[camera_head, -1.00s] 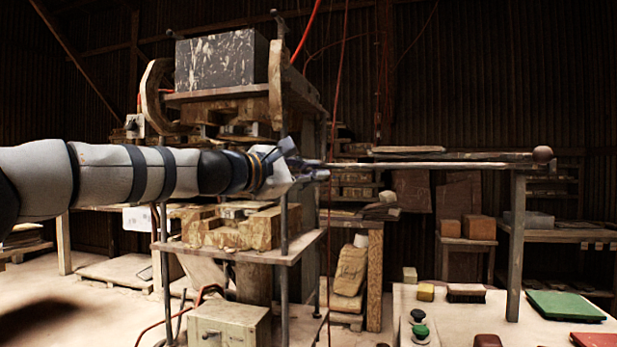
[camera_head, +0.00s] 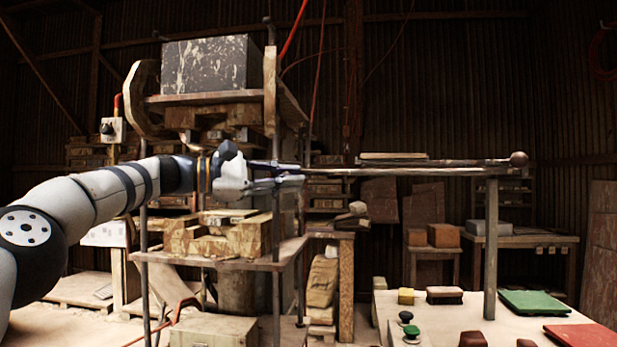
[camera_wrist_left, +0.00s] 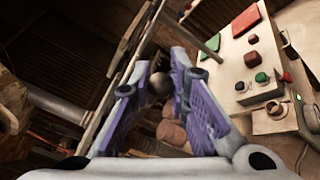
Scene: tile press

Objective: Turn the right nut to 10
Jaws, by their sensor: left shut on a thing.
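My left gripper (camera_head: 292,175) reaches across the front of the tile press (camera_head: 283,95), its tips just right of the front right rod (camera_head: 276,230). In the left wrist view its two purple-padded fingers (camera_wrist_left: 160,85) stand a little apart, with a dark round piece (camera_wrist_left: 159,84) between their tips. They are closed on that piece. I cannot tell whether it is the right nut, and no number or scale is readable. A knob (camera_head: 269,22) tops the right rod. My right gripper is not in view.
A long lever (camera_head: 430,171) with a ball end (camera_head: 518,158) runs right from the press, past a post (camera_head: 491,250). A dark stone block (camera_head: 212,64) sits on top of the press. A table (camera_head: 450,325) at lower right holds colored pads and knobs.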

